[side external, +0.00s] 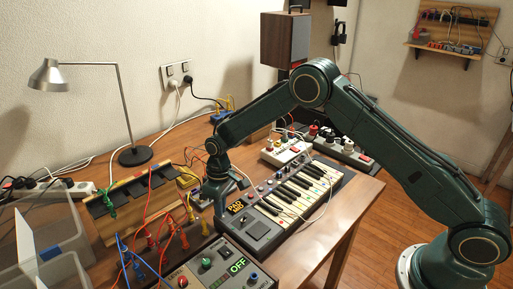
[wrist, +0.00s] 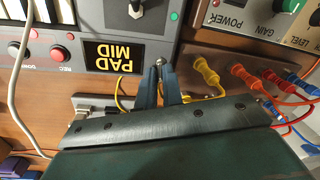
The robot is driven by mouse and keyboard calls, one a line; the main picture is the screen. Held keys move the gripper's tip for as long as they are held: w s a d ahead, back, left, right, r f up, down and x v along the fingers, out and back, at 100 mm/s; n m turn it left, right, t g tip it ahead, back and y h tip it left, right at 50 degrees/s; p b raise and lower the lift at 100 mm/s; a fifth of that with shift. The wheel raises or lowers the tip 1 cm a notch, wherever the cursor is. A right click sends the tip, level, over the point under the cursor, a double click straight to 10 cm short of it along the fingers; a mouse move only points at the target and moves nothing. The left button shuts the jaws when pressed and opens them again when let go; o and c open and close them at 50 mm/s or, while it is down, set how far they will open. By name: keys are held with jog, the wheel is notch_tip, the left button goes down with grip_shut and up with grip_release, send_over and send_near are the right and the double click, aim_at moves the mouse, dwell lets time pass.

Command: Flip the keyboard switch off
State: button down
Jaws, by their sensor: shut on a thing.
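The keyboard (side external: 297,194) lies on the wooden table, with its display (wrist: 114,55) reading PAD MID. Its grey panel (wrist: 132,14) fills the top middle of the wrist view. A small metal switch lever (wrist: 159,62) stands at the panel's near edge, right of the display. My gripper (wrist: 160,72) is shut on this lever, with its two dark fingertips close around it. The fingers hide part of the lever, so I cannot tell its position. In the side external view my gripper (side external: 222,206) is at the keyboard's left end; its fingers are hard to make out.
A grey device (side external: 236,262) with a green OFF display sits close by; its POWER panel shows in the wrist view (wrist: 236,22). Yellow, red and blue cables (wrist: 208,72) plug in right of my fingers.

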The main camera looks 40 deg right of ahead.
jog(key=shift+s+t, duration=0.2)
jog(key=shift+t, duration=0.2)
jog(key=shift+s+t, duration=0.2)
jog(key=shift+t, duration=0.45)
jog(key=shift+s+t, duration=0.2)
jog(key=shift+t, duration=0.45)
jog(key=shift+s+t, duration=0.25)
jog(key=shift+t, duration=0.45)
jog(key=shift+s+t, duration=0.25)
jog(key=shift+t, duration=0.45)
jog(key=shift+f+t, duration=0.1)
jog(key=shift+t, duration=0.2)
jog(key=c, duration=1.6)
grip_release()
jog(key=shift+o, duration=0.2)
jog(key=shift+s, duration=0.1)
jog(key=v, duration=1.3)
jog(key=shift+s+r, duration=0.2)
jog(key=shift+r, duration=0.1)
